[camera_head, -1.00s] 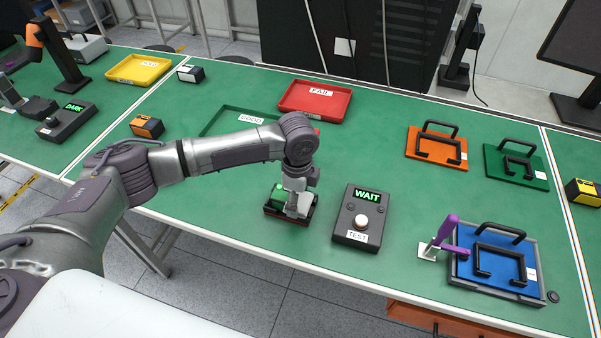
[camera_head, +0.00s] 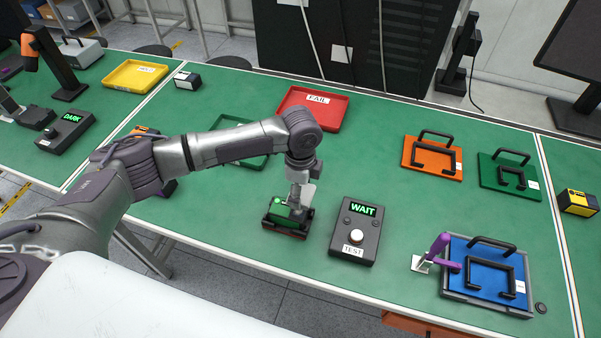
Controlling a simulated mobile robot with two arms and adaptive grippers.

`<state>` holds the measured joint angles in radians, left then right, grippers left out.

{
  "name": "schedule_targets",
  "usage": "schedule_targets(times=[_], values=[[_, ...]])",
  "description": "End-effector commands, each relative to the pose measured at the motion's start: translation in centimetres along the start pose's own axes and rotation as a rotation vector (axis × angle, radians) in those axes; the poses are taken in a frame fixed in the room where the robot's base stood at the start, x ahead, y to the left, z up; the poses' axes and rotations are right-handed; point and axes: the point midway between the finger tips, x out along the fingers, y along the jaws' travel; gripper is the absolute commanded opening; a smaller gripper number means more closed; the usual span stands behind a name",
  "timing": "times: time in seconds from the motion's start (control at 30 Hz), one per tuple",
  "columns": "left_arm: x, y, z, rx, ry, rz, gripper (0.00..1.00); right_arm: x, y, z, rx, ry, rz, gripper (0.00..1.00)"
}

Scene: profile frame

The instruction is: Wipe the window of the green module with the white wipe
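The green module (camera_head: 277,209) sits in a dark red-and-black holder (camera_head: 285,233) near the table's front edge. My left gripper (camera_head: 298,205) points down at the module's right side, close over it or touching it. A pale grey-white piece shows at its fingertips. I cannot tell whether this is the white wipe or part of the fingers, nor whether the fingers are shut. No wipe shows clearly elsewhere. The module's window is not clearly visible, as the gripper covers part of the module. My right gripper is out of view.
A test box (camera_head: 355,231) reading WAIT stands just right of the holder. A blue fixture (camera_head: 470,268) with a purple clamp is at front right. A red FAIL tray (camera_head: 313,108) and a green tray (camera_head: 240,158) lie behind my arm.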

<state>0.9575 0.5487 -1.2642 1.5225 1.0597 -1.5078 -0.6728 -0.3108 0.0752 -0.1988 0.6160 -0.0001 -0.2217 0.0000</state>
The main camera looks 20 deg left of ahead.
Motion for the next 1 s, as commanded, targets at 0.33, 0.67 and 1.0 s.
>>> schedule_targets(times=[0.33,0.67,1.0], values=[[-3.2,-0.2,-0.1,-0.006,0.001,-0.001,0.44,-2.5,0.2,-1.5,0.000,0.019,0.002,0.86],[-3.5,-0.3,-0.1,-0.008,0.000,0.000,0.44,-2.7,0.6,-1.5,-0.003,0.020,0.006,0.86],[-3.5,-0.3,-0.1,-0.008,0.000,-0.001,0.44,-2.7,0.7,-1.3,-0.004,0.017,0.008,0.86]])
